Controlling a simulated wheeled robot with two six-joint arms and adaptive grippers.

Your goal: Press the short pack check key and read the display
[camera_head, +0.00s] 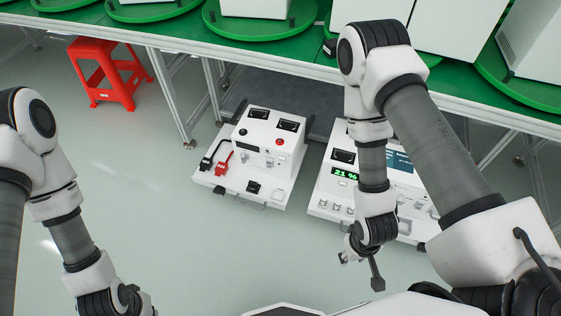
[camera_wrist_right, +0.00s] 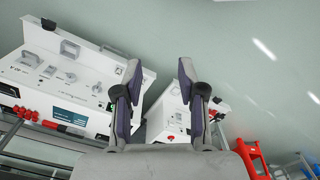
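A white unit on the floor, on the right in the head view (camera_head: 318,190), has a lit green display (camera_head: 345,174) that seems to read "21 %". Small white keys (camera_head: 333,207) line its front edge; I cannot tell which is the short pack check key. My arm hides part of its panel. It also shows at the left of the right wrist view (camera_wrist_right: 45,70), with a dark screen (camera_wrist_right: 70,117). My right gripper (camera_head: 362,266) is open and empty in front of this unit, its fingers apart in the right wrist view (camera_wrist_right: 158,75). My left gripper is below the head view.
A second white unit (camera_head: 225,180) with black and red clamps (camera_head: 222,163) stands to the left. A red stool (camera_head: 105,75) is farther left. The green-topped line (camera_head: 180,35) with turntables runs above and behind. The floor in front is clear.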

